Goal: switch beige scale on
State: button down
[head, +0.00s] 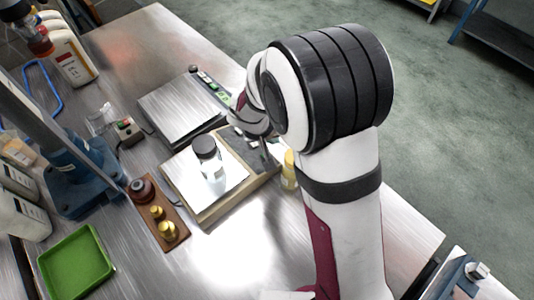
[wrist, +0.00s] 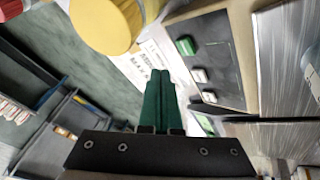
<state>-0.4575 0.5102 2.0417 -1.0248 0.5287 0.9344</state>
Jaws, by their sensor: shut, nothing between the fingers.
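The beige scale (head: 212,210) stands on the metal table in the head view, with a clear bottle with a black cap (head: 208,160) on its plate. Its dark control panel (head: 250,150) is partly hidden by my arm. In the wrist view the panel (wrist: 212,55) shows a green button (wrist: 186,45) and a white button (wrist: 200,75), set in the beige body (wrist: 244,40). My gripper (wrist: 160,76) is shut and empty, its green fingertips close beside the panel's buttons. I cannot tell whether they touch it. No lit display is visible.
A second, grey scale (head: 182,108) stands behind. A yellow bottle (head: 289,170) is close to the panel; its yellow top (wrist: 105,25) shows near my fingers. A wooden block with brass weights (head: 160,220) and a green tray (head: 75,263) lie to the left.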

jog(key=shift+s+a+f, duration=0.2)
jog(key=shift+f, duration=0.5)
jog(key=shift+s+a+f, duration=0.15)
jog(key=shift+f, duration=0.55)
dwell(0.9)
jog(key=shift+s+a+f, duration=0.1)
jog(key=shift+f, duration=0.25)
jog(key=shift+s+a+f, duration=0.1)
jog(key=shift+f, duration=0.3)
dwell(0.5)
jog(key=shift+w+d+r, duration=0.2)
jog(key=shift+r, duration=0.6)
jog(key=shift+w+d+r, duration=0.2)
jog(key=shift+r, duration=0.6)
jog(key=shift+w+d+r, duration=0.25)
jog(key=shift+r, duration=0.5)
jog(key=shift+w+d+r, duration=0.2)
jog(key=shift+r, duration=0.6)
